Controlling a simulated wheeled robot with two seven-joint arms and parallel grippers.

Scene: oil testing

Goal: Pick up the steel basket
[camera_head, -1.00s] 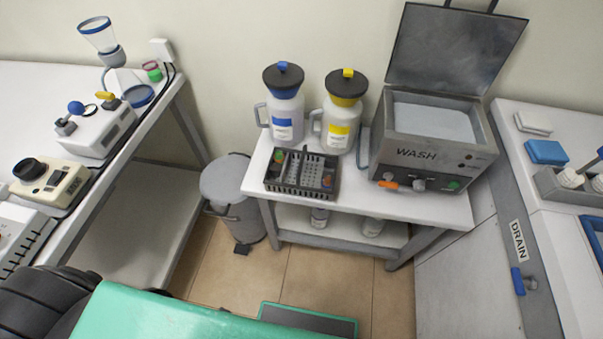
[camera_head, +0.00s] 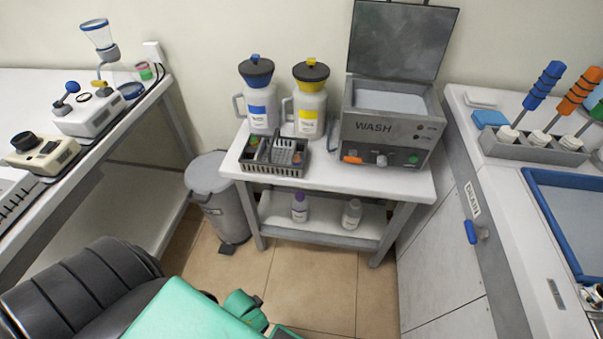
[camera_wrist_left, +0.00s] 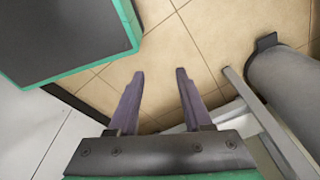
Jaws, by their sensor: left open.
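The steel basket (camera_head: 274,172) is a dark grey, slotted rectangular basket with small colored parts inside. It sits on the front left of the white cart top, in front of the blue-lidded jug and left of the wash unit. My left gripper (camera_wrist_left: 160,72) shows in the left wrist view, its two dark fingers apart and nothing between them. It is over tiled floor there, and the basket is not in that view. In the head view, a black and green arm reaches in at the bottom left, well short of the basket. My right gripper is not in view.
A wash unit (camera_head: 390,145) with raised lid stands right of the basket. A blue-lidded jug (camera_head: 262,110) and a yellow-lidded jug (camera_head: 308,112) stand behind. A grey bin (camera_head: 222,210) stands left of the cart (camera_head: 345,179). The floor in front of the cart is open.

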